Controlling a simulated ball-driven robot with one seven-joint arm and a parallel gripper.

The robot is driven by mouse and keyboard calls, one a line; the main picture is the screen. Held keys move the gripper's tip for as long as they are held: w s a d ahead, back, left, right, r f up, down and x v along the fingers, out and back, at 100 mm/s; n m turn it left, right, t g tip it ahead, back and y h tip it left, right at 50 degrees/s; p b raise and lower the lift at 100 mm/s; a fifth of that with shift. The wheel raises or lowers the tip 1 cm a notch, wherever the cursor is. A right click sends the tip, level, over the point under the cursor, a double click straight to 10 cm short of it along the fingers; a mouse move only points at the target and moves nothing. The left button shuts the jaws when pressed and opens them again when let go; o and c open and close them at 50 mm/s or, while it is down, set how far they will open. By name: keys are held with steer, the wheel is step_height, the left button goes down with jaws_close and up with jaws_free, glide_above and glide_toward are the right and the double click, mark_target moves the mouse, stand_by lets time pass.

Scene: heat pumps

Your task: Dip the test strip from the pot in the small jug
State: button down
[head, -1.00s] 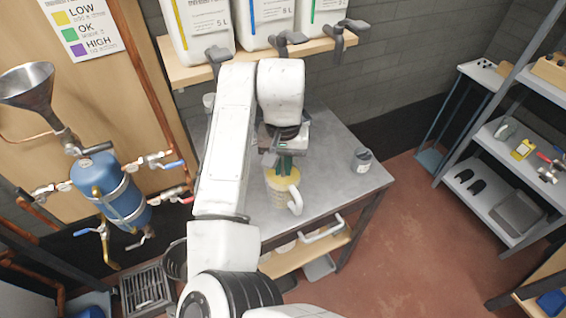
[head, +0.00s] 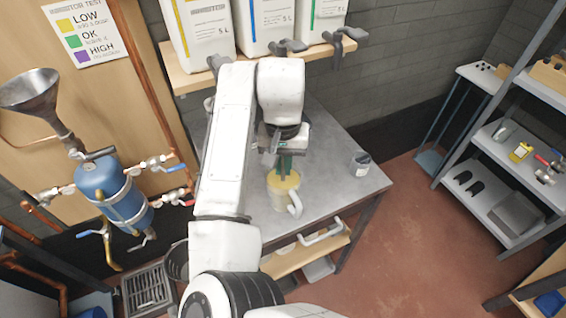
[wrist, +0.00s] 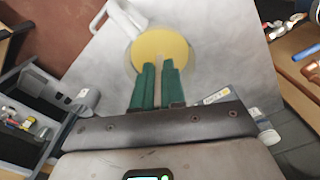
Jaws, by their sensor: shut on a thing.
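The small jug (head: 283,199) stands upright on the grey bench, with yellow liquid on top and its white handle towards the front right. In the wrist view, the jug's yellow surface (wrist: 160,42) lies just beyond my fingertips. My gripper (head: 285,165) points down over the jug, its green fingers (wrist: 158,75) shut on the thin pale test strip (wrist: 158,70). The strip's tip overlaps the yellow surface in the wrist view; I cannot tell whether it touches the liquid. The pot (head: 362,163), whitish with a dark top, stands at the bench's right edge.
The bench top (head: 330,180) is clear between jug and pot. Large white canisters (head: 268,22) with grey taps stand on a shelf (head: 250,62) above the back of the bench. A blue vessel (head: 112,195) with pipes and valves hangs at left. A metal rack (head: 500,150) stands at right.

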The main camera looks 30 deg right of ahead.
steer(key=shift+r+p, duration=3.6)
steer(key=shift+r, duration=0.95)
steer(key=shift+f, duration=0.1)
